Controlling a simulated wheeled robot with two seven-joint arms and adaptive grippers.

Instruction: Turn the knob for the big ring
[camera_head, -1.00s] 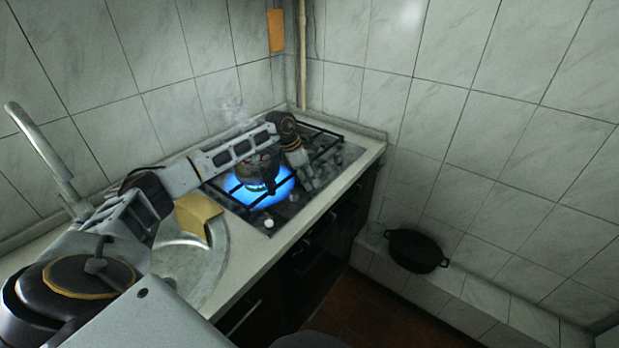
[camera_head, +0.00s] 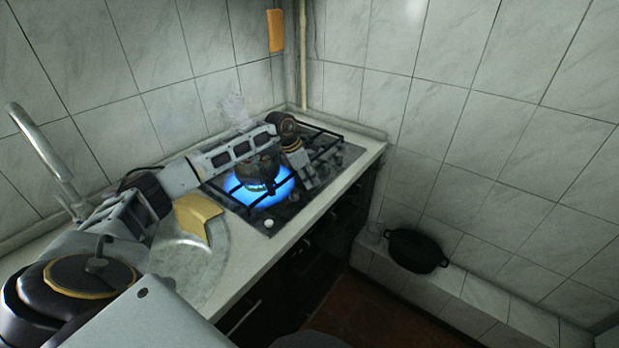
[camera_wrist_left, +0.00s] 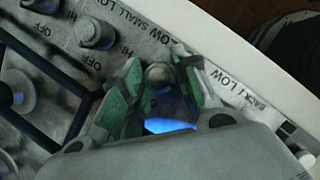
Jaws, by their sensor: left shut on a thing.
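My left gripper (camera_head: 309,184) points down at the front edge of the gas hob (camera_head: 260,227). In the left wrist view its green-padded fingers (camera_wrist_left: 160,88) are shut on a grey knob (camera_wrist_left: 160,74), one finger on each side. Its printed label is partly hidden by the fingers, so I cannot tell which ring it serves. Other knobs (camera_wrist_left: 96,33) sit along the panel, with OFF, LOW, HI, SMALL and BACK printed near them. A blue flame (camera_head: 272,190) burns under a dark pot (camera_head: 257,166). My right gripper is out of view.
My left forearm passes over the hob. A sink (camera_head: 180,262) with a yellow cloth-like piece (camera_head: 196,216) and a tap (camera_head: 40,145) lies left of the hob. A black pot (camera_head: 416,250) stands on the tiled ledge at right. Black grates (camera_head: 246,203) surround the flame.

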